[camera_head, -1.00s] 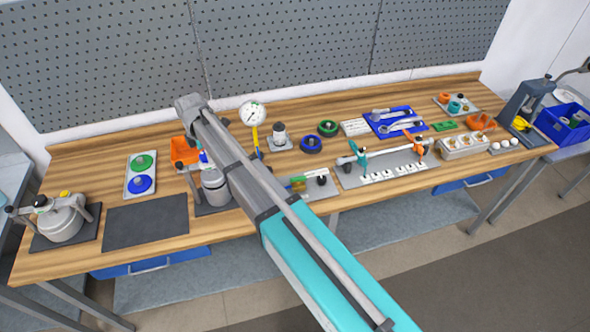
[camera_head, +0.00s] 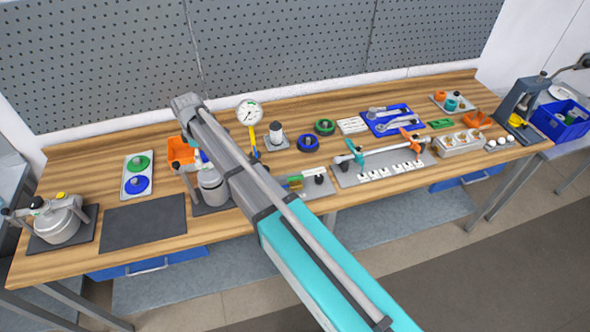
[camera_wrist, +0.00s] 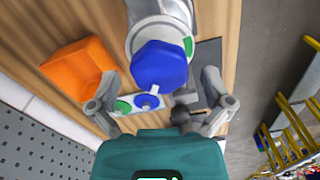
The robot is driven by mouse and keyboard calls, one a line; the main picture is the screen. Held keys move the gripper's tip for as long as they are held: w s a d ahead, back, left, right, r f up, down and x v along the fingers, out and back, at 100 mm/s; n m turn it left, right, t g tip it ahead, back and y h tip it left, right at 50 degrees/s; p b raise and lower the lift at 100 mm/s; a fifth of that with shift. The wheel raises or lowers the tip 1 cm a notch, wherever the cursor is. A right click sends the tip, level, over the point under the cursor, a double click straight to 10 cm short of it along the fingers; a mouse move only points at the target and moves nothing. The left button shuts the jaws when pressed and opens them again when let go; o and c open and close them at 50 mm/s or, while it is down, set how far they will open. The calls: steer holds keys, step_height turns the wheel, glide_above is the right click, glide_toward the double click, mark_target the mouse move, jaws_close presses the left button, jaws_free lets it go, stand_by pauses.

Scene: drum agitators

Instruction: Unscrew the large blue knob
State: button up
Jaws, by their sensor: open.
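The large blue knob (camera_wrist: 159,66) is a faceted blue piece near the middle of the wrist view. It sits over the round pale top of a metal drum (camera_wrist: 187,15), with a green patch (camera_wrist: 188,47) beside it. In the head view only a sliver of blue (camera_head: 205,157) shows above the metal drum (camera_head: 211,188); my arm hides much of it. My gripper (camera_wrist: 159,88) is open, its two fingers apart below and to either side of the knob in the wrist view. No contact with the knob is visible.
An orange bin (camera_head: 180,152) stands close to the drum. A white tray (camera_head: 128,190) holds a green and a blue disc. A dark mat (camera_head: 145,221) is bare. Another metal vessel (camera_head: 57,222) stands at the far left. Tools and parts crowd the bench to the right.

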mark_target(203, 154)
steer(key=m, duration=0.4)
step_height(203, 154, up, 14)
steer(key=p, duration=1.4)
steer(key=s+d+f+m+b, duration=0.2)
steer(key=d+f+b, duration=0.3)
steer(key=d, duration=0.5)
steer(key=s+d+f+m+b, duration=0.2)
steer(key=d+f+b, duration=0.4)
steer(key=d, duration=0.3)
steer(key=s+d+f+m+b, duration=0.2)
steer(key=d+f+m+b, duration=0.2)
steer(key=d, duration=0.6)
steer(key=shift+s+d+f+m+b, duration=0.25)
steer(key=shift+d+f+m+b, duration=0.1)
steer(key=shift+f+b, duration=0.3)
